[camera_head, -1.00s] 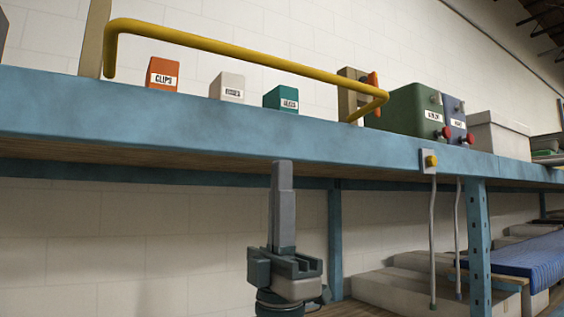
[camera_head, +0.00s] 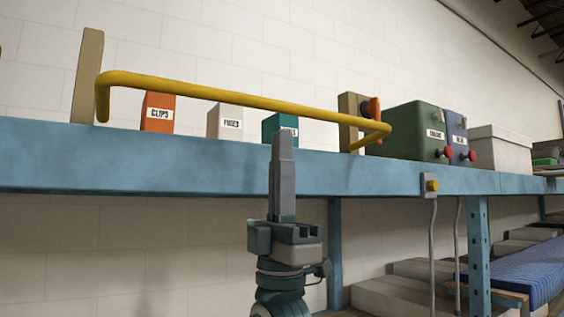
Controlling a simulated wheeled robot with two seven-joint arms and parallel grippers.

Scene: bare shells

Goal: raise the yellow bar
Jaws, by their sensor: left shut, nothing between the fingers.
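The yellow bar (camera_head: 245,98) runs across the front of the blue shelf (camera_head: 150,155), above its front edge. Its left end bends down near a wooden post, and its right end bends back toward another wooden post. My left gripper (camera_head: 282,138) points straight up in front of the shelf edge, with its fingers together and empty. Its tips are a little below the middle of the bar and apart from it in the picture. How far it stands from the bar in depth I cannot tell. My right gripper is not in view.
Behind the bar stand an orange CLIPS box (camera_head: 157,113), a white FUSES box (camera_head: 225,122) and a teal box (camera_head: 280,125). A green box (camera_head: 408,130) and a blue box (camera_head: 455,135) with red knobs are to the right. A yellow button (camera_head: 432,185) is on the shelf edge.

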